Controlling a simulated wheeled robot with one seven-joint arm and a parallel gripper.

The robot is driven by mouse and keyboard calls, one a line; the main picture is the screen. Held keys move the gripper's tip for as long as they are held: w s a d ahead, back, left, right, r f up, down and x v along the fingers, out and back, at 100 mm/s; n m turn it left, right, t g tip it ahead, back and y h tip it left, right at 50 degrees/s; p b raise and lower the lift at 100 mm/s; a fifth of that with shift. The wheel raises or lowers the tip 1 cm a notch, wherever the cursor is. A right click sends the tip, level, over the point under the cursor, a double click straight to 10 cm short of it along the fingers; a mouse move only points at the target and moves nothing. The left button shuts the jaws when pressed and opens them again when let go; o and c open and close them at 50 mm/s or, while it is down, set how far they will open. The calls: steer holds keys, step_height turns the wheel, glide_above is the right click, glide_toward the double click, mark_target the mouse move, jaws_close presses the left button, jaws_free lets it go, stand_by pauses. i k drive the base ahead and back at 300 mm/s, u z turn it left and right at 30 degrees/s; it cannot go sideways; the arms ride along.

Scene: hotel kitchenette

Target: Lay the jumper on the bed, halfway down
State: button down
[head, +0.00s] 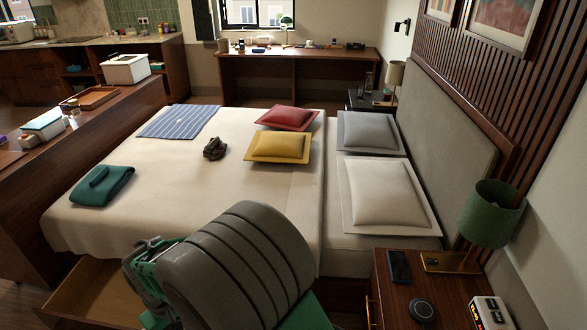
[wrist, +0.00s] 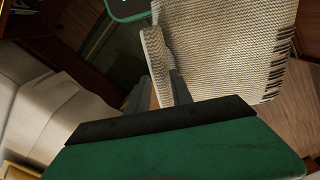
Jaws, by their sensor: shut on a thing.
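My gripper (wrist: 158,92) shows in the wrist view, shut on a beige woven cloth (wrist: 225,45) with a dark fringed edge. The cloth hangs from the jaws, and part of it is out of the picture. In the head view my own arm hides the jaws and the cloth. The bed (head: 170,195) has a cream cover. A folded teal garment (head: 102,186), which looks like the jumper, lies at the bed's near left corner, away from my arm. I cannot tell for sure which cloth is the jumper.
On the bed lie a blue striped cloth (head: 178,121), a dark crumpled thing (head: 215,148), red (head: 287,118) and yellow (head: 278,147) cushions and pale pillows (head: 385,195). A drawer (head: 90,295) stands open below the bed's near side. A nightstand (head: 450,300) with a green lamp (head: 490,212) is at right.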

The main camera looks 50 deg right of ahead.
mark_target(207, 201)
steer(key=z, duration=0.85)
steer(key=i, duration=1)
